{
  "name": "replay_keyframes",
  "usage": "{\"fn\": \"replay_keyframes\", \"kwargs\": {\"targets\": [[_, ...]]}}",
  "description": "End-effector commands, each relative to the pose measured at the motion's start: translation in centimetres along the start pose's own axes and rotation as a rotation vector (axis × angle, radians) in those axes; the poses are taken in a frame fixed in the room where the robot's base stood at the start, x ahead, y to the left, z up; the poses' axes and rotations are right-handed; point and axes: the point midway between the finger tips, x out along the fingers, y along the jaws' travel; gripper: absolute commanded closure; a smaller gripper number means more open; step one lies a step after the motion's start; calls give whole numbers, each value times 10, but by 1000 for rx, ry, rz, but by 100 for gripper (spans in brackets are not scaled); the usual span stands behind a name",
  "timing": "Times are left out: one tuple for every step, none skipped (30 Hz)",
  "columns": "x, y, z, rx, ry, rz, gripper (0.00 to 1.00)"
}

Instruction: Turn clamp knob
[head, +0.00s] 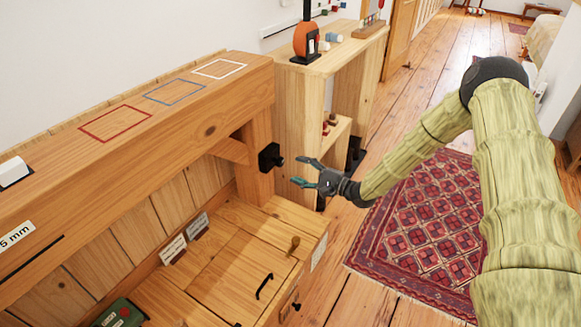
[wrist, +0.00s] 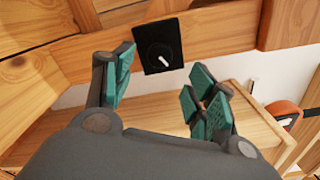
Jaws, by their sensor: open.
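The clamp knob (head: 274,157) is a black round knob on a black square plate, fixed to the timber post below the thick beam. In the wrist view the knob (wrist: 160,54) shows face-on, with a white pointer line tilted a little from upright. My gripper (head: 303,171) is open and empty, just to the right of the knob in the head view, with its teal fingers pointing towards it. In the wrist view my gripper (wrist: 163,82) has its fingers spread, and the knob lies ahead between and slightly above them. The fingers look apart from the knob.
The beam (head: 140,125) bears red, blue and white outlined squares. Below it is a wooden bench top (head: 228,275) with a black handle, a brass knob (head: 294,243) and labels. A pale shelf unit (head: 310,95) stands behind. Floor with a red rug (head: 430,225) lies to the right.

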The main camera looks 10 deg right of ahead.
Motion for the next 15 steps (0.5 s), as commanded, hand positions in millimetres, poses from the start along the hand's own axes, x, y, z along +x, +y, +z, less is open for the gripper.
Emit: {"fn": "replay_keyframes", "kwargs": {"targets": [[-10, 0, 0, 1, 1, 0, 43], [-15, 0, 0, 1, 1, 0, 43], [-21, -1, 0, 0, 1, -1, 43], [-26, 0, 0, 0, 1, -1, 43], [-30, 0, 0, 1, 1, -1, 43], [-35, 0, 0, 1, 1, -1, 43], [-39, 0, 0, 1, 0, -1, 43], [-42, 0, 0, 0, 0, -1, 43], [-45, 0, 0, 0, 0, 0, 43], [-48, 0, 0, 0, 1, 0, 43], [-50, 0, 0, 0, 1, 0, 43], [-52, 0, 0, 0, 1, 0, 43], [-53, 0, 0, 0, 0, 0, 43], [-53, 0, 0, 0, 0, 0, 43], [-54, 0, 0, 0, 0, 0, 43]]}}
